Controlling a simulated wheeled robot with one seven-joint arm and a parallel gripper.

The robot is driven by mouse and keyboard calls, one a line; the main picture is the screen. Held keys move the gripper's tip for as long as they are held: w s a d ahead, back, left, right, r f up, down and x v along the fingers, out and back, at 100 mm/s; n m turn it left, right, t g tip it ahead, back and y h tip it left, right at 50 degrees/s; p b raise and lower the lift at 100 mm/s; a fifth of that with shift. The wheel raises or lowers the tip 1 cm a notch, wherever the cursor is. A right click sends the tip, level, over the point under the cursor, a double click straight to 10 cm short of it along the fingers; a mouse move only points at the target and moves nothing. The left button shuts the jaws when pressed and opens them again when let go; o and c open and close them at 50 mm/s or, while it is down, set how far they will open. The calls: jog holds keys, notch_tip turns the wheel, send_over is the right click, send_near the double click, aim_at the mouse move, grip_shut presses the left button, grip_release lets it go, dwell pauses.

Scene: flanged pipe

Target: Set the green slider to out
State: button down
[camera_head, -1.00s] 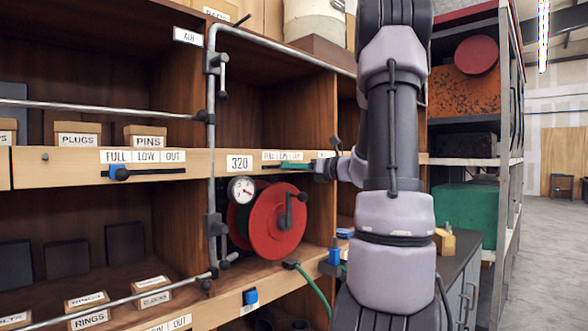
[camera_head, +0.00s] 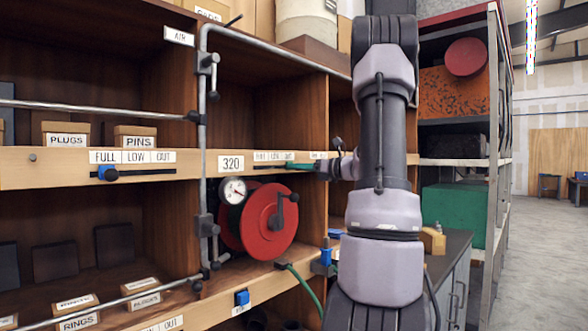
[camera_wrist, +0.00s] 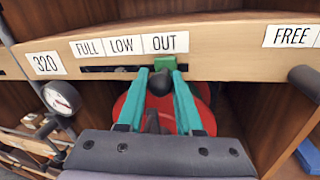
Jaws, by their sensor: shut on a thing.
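The green slider (camera_wrist: 165,66) shows in the wrist view as a green block with a dark round knob (camera_wrist: 159,82). It sits in the slot on the wooden rail, under the OUT label (camera_wrist: 165,43) and to the right of FULL and LOW. My gripper (camera_wrist: 162,76) has its teal fingers on either side of the knob, shut on it. In the head view my gripper (camera_head: 303,167) is small at the rail, right of the 320 tag, and the slider itself is hard to make out there.
A pressure gauge (camera_wrist: 61,97) and a red reel (camera_head: 269,221) are below the rail. A dark rounded bar end (camera_wrist: 306,80) sticks out at the right in the wrist view. A vertical pipe (camera_head: 202,130) stands left of the reel. Another slider, with a blue knob (camera_head: 108,173), is on the left rail.

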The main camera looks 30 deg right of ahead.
jog(key=shift+d+r, duration=0.1)
jog(key=shift+d, duration=0.2)
jog(key=c, duration=0.6)
grip_release()
jog(key=shift+d, duration=0.1)
jog(key=v, duration=1)
jog(key=shift+s+d, duration=0.15)
jog(key=shift+s, duration=0.15)
